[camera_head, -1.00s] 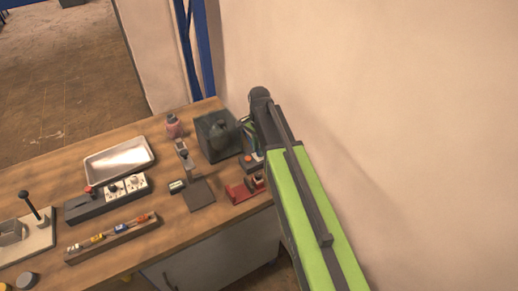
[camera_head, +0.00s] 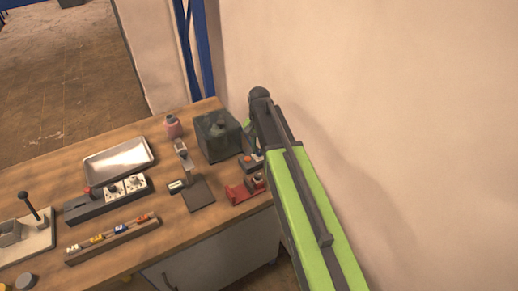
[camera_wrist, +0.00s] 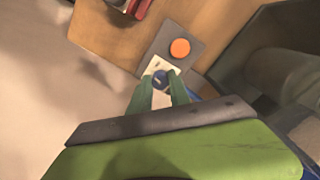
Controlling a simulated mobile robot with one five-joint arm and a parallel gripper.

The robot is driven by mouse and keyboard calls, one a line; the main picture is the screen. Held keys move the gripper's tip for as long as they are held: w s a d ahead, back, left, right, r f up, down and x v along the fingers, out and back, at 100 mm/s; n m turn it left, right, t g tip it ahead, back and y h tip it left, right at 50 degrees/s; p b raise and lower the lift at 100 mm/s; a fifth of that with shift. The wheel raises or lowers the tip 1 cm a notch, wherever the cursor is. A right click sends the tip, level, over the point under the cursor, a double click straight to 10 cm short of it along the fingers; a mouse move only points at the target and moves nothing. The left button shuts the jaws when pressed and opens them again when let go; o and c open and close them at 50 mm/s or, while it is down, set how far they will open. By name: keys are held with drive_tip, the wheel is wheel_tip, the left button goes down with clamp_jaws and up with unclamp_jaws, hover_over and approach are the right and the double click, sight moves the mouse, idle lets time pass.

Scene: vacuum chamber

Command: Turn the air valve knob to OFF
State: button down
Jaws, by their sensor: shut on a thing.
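The air valve knob (camera_wrist: 160,76) is a small dark blue knob on a pale plate (camera_wrist: 153,66) in the wrist view. My gripper (camera_wrist: 160,84) has its two green fingers on either side of the knob, shut on it. The knob's markings are too small to read. An orange round button (camera_wrist: 180,48) sits on the same grey panel, just beyond the knob. In the head view this panel's red-orange button (camera_head: 248,159) shows beside my arm, which hides the knob and most of my gripper.
A dark chamber box (camera_head: 217,137) stands close beside the panel, left of my arm. A red device (camera_head: 240,192) sits at the table's near right edge. A wall (camera_head: 400,100) rises close on the right. A tray (camera_head: 118,160) and a switch strip (camera_head: 105,199) lie farther left.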

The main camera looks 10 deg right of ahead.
sight(259, 151)
drive_tip(key=n, duration=0.6)
drive_tip(key=shift+d, duration=0.1)
drive_tip(key=n, duration=0.5)
drive_tip(key=shift+n, duration=0.4)
drive_tip(key=c, duration=1.2)
unclamp_jaws()
drive_tip(key=shift+r, duration=0.1)
wheel_tip(259, 151, up, 17)
drive_tip(key=p, duration=1.7)
